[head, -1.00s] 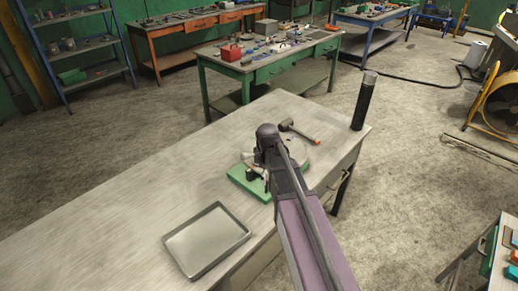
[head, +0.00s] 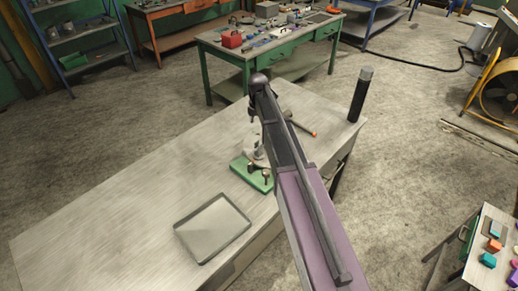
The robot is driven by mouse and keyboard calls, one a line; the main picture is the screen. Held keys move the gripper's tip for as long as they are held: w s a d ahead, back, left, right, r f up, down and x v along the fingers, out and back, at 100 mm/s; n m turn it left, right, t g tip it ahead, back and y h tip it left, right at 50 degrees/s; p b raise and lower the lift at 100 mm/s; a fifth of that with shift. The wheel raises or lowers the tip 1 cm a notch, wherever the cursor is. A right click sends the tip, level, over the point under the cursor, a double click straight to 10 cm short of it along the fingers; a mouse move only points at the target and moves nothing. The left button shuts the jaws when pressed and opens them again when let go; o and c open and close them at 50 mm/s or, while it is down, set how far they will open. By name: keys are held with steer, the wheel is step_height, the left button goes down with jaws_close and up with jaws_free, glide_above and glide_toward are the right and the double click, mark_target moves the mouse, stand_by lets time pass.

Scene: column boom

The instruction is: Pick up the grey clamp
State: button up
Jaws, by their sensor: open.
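A green board (head: 239,167) lies on the near workbench, partly behind my arm. A small grey upright piece (head: 258,151) stands by its back edge; it may be the grey clamp, but it is too small to be sure. Small dark and brownish pieces (head: 266,175) stand at the board's right side. My gripper (head: 253,119) hangs from the end of my arm above and behind the board, apart from it. It looks empty, and its fingers are small and partly hidden by the arm.
A metal tray (head: 213,229) lies in front on the workbench (head: 130,190). A mallet with an orange end (head: 303,128) lies behind my arm. A dark cylinder (head: 361,95) stands at the right back corner. The bench's left side is clear.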

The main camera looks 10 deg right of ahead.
mark_target(259, 143)
steer(key=shift+f, duration=0.15)
step_height(259, 143, down, 8)
steer(key=b, duration=0.8)
steer(key=shift+f+b, duration=0.2)
steer(key=shift+b, duration=0.15)
steer(key=shift+f, duration=0.1)
stand_by(0.5)
steer(key=f+b, duration=0.2)
steer(key=b, duration=0.1)
steer(key=shift+w+d+f, duration=0.15)
steer(key=shift+w+f, duration=0.1)
steer(key=shift+f, duration=0.15)
steer(key=shift+f+b, duration=1.1)
jaws_close()
